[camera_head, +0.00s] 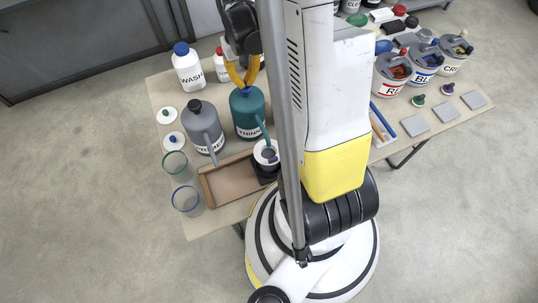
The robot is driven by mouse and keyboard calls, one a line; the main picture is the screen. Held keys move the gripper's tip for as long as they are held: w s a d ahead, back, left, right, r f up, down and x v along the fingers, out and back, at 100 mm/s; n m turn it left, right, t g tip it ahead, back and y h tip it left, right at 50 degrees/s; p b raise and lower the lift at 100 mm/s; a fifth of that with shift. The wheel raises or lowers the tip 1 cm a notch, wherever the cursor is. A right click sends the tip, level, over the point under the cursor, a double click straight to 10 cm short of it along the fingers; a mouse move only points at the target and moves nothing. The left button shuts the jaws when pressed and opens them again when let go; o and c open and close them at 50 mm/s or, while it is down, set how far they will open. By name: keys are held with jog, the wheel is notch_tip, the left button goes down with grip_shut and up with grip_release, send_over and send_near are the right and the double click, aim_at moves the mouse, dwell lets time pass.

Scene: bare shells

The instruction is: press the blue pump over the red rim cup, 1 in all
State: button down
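A teal bottle (250,115), its label partly hidden, stands on the table with a blue pump top (245,91) and a teal spout reaching down toward the front right. My gripper (244,84) is directly above this pump; its yellow fingers converge with the tips together at the pump top. I cannot tell whether they touch it. A white round container (266,152) with a dark centre sits under the spout end, partly behind my column. I see no clear red rim on it. A green-rimmed glass (175,165) and a blue-rimmed glass (187,201) stand at the left.
A grey bottle (203,128) with a black top is left of the teal one. A white WASH bottle (187,70) and a red-capped bottle (222,70) stand behind. A brown tray (206,188) lies in front. Labelled buckets (391,78) fill the right side.

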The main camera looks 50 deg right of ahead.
jog(key=shift+f+b, duration=1.25)
jog(key=shift+f, duration=0.2)
jog(key=shift+r, duration=0.2)
jog(key=shift+r+p, duration=1.85)
jog(key=shift+r, duration=0.55)
notch_tip(320, 180, up, 6)
jog(key=p, duration=0.4)
